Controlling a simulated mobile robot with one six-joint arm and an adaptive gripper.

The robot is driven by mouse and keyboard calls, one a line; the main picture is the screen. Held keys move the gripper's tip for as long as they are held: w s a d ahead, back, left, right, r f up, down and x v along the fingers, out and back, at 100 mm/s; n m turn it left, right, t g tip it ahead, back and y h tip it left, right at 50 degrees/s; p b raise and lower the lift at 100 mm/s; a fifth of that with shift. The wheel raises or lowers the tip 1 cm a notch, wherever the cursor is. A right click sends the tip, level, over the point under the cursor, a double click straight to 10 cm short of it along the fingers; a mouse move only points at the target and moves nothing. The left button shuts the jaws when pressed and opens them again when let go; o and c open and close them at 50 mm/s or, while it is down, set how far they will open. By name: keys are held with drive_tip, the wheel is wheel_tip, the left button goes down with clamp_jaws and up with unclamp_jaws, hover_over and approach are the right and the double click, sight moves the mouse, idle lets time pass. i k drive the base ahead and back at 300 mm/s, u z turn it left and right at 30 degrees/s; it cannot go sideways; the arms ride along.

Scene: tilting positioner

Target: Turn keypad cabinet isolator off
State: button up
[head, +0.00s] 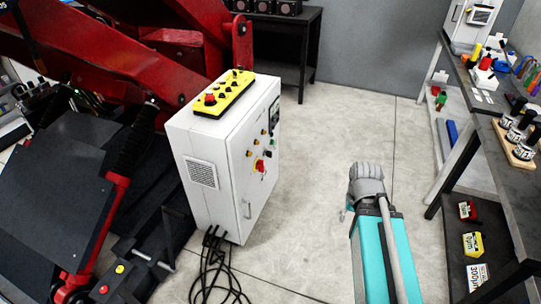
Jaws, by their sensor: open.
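A white control cabinet (212,168) stands on the floor left of centre, its door facing right. On the door is a red rotary isolator handle (261,165) on a yellow plate; its exact angle is too small to read. Several small buttons (249,153) and a dark panel (273,114) sit near it; I cannot make out keys on the panel. My teal and grey arm (374,250) rises from the bottom right of centre, apart from the cabinet. My gripper's fingers do not show.
A yellow pendant (224,96) lies on the cabinet top. Black cables (215,265) spread on the floor below it. Red machinery (130,60) fills the left. A dark workbench (500,130) with tools and a small white box (470,22) stands right. The floor between is clear.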

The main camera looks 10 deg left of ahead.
sight(259, 165)
drive_tip(key=u, duration=0.2)
drive_tip(key=i, duration=0.95)
drive_tip(key=u, duration=0.55)
